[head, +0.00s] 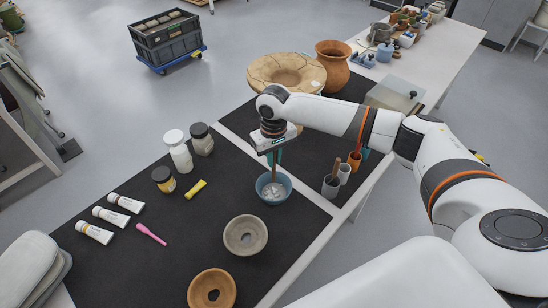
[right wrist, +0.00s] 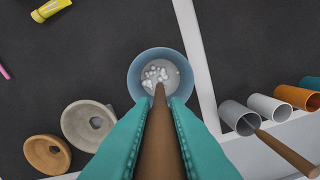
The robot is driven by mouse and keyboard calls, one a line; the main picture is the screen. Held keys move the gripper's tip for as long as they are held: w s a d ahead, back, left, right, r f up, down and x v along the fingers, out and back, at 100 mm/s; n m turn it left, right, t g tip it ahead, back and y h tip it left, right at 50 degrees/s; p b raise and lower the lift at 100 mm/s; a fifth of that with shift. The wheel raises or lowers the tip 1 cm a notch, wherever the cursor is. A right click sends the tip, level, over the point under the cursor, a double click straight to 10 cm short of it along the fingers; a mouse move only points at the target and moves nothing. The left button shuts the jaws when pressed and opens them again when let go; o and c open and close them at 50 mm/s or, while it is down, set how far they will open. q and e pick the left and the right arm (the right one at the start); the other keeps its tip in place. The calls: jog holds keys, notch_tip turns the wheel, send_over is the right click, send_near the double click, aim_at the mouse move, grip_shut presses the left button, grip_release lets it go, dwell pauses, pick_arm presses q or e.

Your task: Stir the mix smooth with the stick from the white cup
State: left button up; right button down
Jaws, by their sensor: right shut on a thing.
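My right gripper (head: 274,158) is shut on a brown wooden stick (right wrist: 160,140), pointing down over the blue bowl (head: 285,193). In the right wrist view the teal fingers flank the stick, and its tip reaches into the bowl (right wrist: 133,72). The mix (right wrist: 150,70) in the bowl is grey with several white lumps at its middle and left. The white cup (right wrist: 268,107) stands right of the bowl, and no stick shows in it. It also appears in the head view (head: 344,171). My left gripper is not in view.
A grey cup (right wrist: 236,114) with another stick and an orange cup (right wrist: 293,96) flank the white cup. A grey ringed pot piece (head: 245,235) and an orange one (head: 212,289) lie in front. Jars, tubes and a yellow tube (head: 196,189) lie left. A large dish (head: 262,75) stands behind.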

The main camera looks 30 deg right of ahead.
aim_at(274, 174)
notch_tip(274, 174, down, 2)
jog(key=shift+d+b, duration=0.1)
jog(key=shift+b, duration=0.9)
jog(key=shift+f, duration=2.95)
